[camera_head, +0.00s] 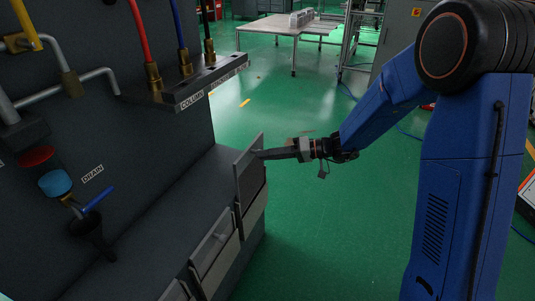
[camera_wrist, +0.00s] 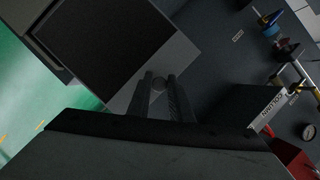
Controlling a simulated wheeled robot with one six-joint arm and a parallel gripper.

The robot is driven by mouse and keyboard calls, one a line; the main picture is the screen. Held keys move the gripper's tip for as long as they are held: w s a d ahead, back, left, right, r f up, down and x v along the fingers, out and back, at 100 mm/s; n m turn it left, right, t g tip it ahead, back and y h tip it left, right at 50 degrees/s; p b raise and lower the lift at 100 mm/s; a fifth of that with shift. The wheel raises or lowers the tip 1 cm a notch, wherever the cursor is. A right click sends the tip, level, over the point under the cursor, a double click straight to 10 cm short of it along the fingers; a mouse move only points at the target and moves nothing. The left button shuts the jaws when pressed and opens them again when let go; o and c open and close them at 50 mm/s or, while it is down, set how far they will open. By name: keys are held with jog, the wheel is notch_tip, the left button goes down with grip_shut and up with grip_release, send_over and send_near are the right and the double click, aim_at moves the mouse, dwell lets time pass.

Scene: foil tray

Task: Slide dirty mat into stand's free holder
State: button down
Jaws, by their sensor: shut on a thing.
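My gripper (camera_head: 261,154) reaches left to a grey panel (camera_head: 247,178) at the right end of the bench. In the wrist view, my gripper's two dark fingers (camera_wrist: 159,80) stand on either side of a small round knob (camera_wrist: 158,85) and are shut on it. The knob is in front of a light grey panel edge (camera_wrist: 176,60). A wide dark rectangular area (camera_wrist: 105,38) lies beyond that edge; I cannot tell whether it is a recess or a flat surface. I cannot make out a dirty mat, a stand or a free holder in either view.
A dark bench (camera_head: 150,225) with more grey fronts (camera_head: 212,250) runs along the left. Above it are coloured pipes and a ledge labelled COLUMN (camera_head: 200,85). Open green floor (camera_head: 330,240) lies to the right. A table (camera_head: 275,27) stands at the back.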

aim_at(256, 176)
jog(key=shift+f, duration=1.15)
notch_tip(256, 176, down, 11)
dwell(1.8)
jog(key=c, duration=1.5)
grip_release()
jog(key=shift+d, duration=0.1)
